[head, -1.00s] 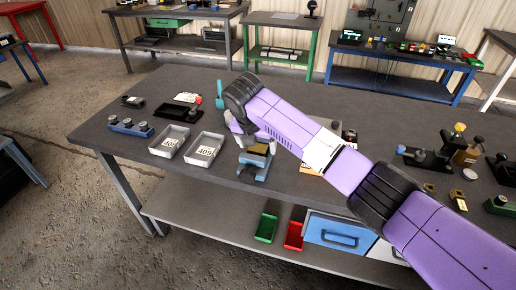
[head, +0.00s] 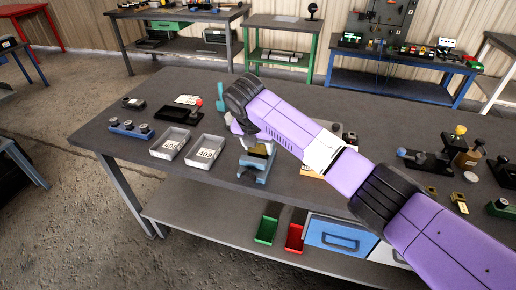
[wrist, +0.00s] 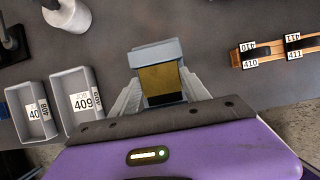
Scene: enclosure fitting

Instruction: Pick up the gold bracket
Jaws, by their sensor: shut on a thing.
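The gold bracket (wrist: 161,84) is a gold block-like piece between my two grey fingers in the wrist view. In the head view it shows as a small gold patch (head: 259,149) below my wrist, partly hidden by the gripper. My gripper (wrist: 160,96) is shut on it, one finger at each side. A blue-grey holder (wrist: 155,54) stands right at the bracket; in the head view this blue holder (head: 256,170) is under it near the table's front edge. I cannot tell whether the bracket still touches the holder.
Two grey bins, labelled 408 (wrist: 33,112) and 409 (wrist: 74,95), stand just left. An orange rack with labels 410 and 411 (wrist: 275,52) lies to the right. A teal upright part (head: 220,91) stands behind the gripper. Dark table is bare between them.

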